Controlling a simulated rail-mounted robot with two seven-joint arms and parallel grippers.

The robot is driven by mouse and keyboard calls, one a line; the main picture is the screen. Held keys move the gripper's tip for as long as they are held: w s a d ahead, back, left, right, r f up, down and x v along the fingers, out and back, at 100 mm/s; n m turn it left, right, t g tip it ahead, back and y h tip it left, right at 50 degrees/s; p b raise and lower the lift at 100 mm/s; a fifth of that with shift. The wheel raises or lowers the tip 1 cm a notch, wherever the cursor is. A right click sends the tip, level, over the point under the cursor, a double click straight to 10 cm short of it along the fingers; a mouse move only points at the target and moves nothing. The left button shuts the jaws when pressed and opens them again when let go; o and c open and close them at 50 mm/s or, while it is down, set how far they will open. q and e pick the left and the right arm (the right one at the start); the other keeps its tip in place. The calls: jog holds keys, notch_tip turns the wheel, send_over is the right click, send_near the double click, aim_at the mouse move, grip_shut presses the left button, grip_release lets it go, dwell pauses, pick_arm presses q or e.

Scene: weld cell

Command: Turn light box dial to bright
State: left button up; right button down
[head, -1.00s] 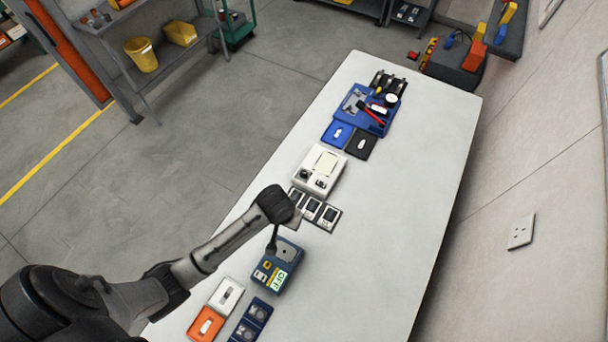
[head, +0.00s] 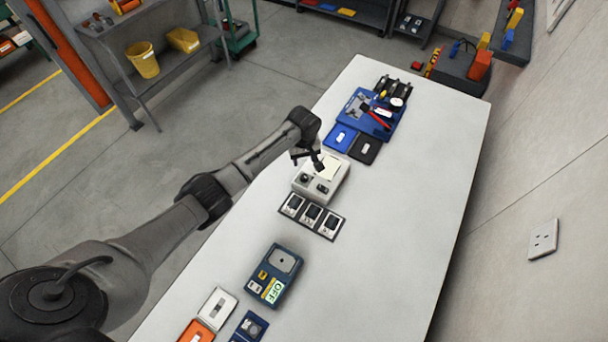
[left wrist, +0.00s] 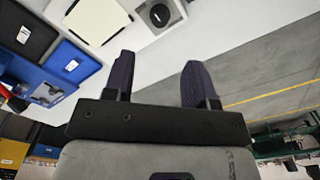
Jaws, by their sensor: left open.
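The light box (head: 338,185) is a white box with a cream panel (head: 327,165) on the table. Its round black dial (head: 304,178) is on the near left part of its top, with a small dark switch (head: 322,188) beside it. In the left wrist view the light box (left wrist: 122,40) is at the top, with the dial (left wrist: 160,14) near the top edge. My left gripper (head: 308,158) is above the box's left side, apart from the dial. Its two fingers (left wrist: 157,75) are spread and empty. My right gripper is in neither view. The dial's setting is too small to read.
A row of small dark-screened devices (head: 311,216) lies just in front of the box. A blue device reading OFF (head: 275,275) is nearer. Blue and black trays (head: 365,149) and a blue tool tray (head: 378,121) lie beyond. The table's right side (head: 420,210) is clear.

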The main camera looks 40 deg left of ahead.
aim_at(304, 176)
pick_arm(q)
notch_tip(304, 176, down, 10)
jog(key=shift+f+b, duration=0.1)
jog(key=shift+b, duration=0.6)
jog(key=c, duration=0.9)
jog(key=shift+c, duration=0.2)
